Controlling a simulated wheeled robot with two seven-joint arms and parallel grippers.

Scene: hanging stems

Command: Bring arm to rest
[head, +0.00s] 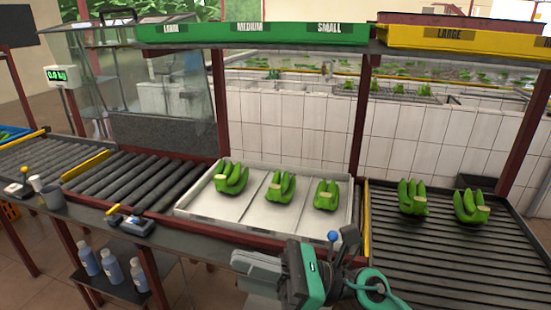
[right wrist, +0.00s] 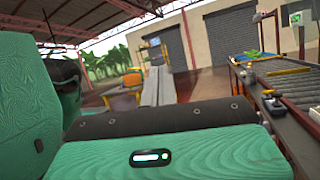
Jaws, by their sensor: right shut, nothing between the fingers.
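My right arm comes in at the bottom middle of the head view, low in front of the white tray. Its right gripper (head: 246,263) is grey, shut and empty, pointing left near the front edge of the bench. In the right wrist view the grey fingers (right wrist: 158,84) point away over open floor, with nothing held. My left gripper is in neither view. Three green banana clusters sit apart in the white tray (head: 210,212): one at left (head: 232,178), one in the middle (head: 281,187), one at right (head: 326,195).
Two more banana clusters (head: 412,197) (head: 470,207) lie on the right conveyor (head: 420,250). Red posts (head: 361,120) carry green and yellow size signs. An empty roller conveyor (head: 140,180), a scale display (head: 62,76) and bottles (head: 112,268) are at left.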

